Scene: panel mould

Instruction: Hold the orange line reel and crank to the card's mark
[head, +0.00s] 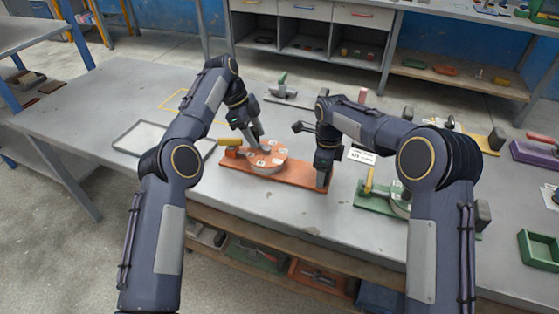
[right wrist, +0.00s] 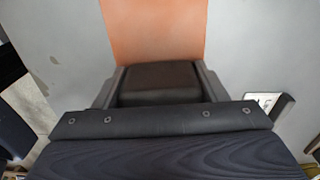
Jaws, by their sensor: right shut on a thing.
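The orange line reel lies on the grey table, with a long orange base (head: 295,173) and a round drum (head: 264,160) with pale labels on top. A yellow handle (head: 229,144) stands out at the drum's left. My left gripper (head: 260,143) is over the drum's top; whether its fingers are apart or closed is too small to tell. My right gripper (head: 321,182) is shut on the right end of the reel's base. The right wrist view shows a dark block (right wrist: 160,82) between its fingers, with the orange base beyond. A white card (head: 362,156) with dark print stands right of the reel.
A green-based device (head: 375,203) with a yellow handle sits to the right, partly behind my right arm. A grey tray (head: 140,137) lies at the left. A green box (head: 538,248) is at the far right. Bare table lies in front of the tray.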

